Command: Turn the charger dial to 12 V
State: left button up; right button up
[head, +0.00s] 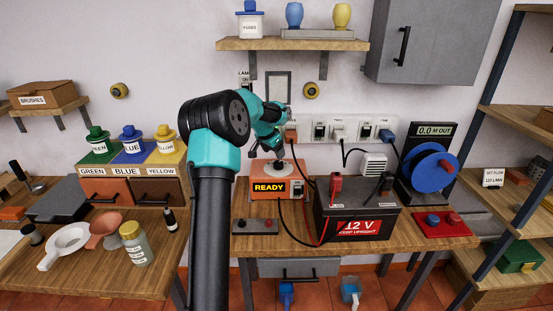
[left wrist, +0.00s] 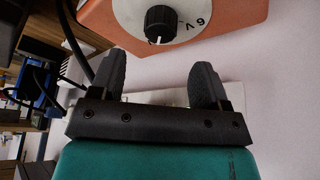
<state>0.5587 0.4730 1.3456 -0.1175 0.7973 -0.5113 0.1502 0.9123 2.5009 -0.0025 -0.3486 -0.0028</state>
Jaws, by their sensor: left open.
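The charger (head: 262,196) is an orange box on the bench with a READY display. Its dial, a black knob (left wrist: 159,22) on a round white plate, shows at the top of the left wrist view, with "6 V" printed right of the knob. A pale mark shows at the knob's lower edge; its exact setting is hard to tell. My left gripper (head: 277,155) is above the charger's top in the head view and partly hides the dial. In the left wrist view my left gripper (left wrist: 158,75) is open and empty, its fingers apart from the knob. My right gripper is not in view.
A black 12 V battery (head: 355,228) with red and black clamps stands right of the charger, cables running between. A socket strip (head: 350,130) is on the wall behind. A blue reel (head: 433,170) stands further right.

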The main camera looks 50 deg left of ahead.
pick_arm(q)
jog(key=v, duration=1)
jog(key=shift+r, duration=0.4)
jog(key=shift+s, duration=0.1)
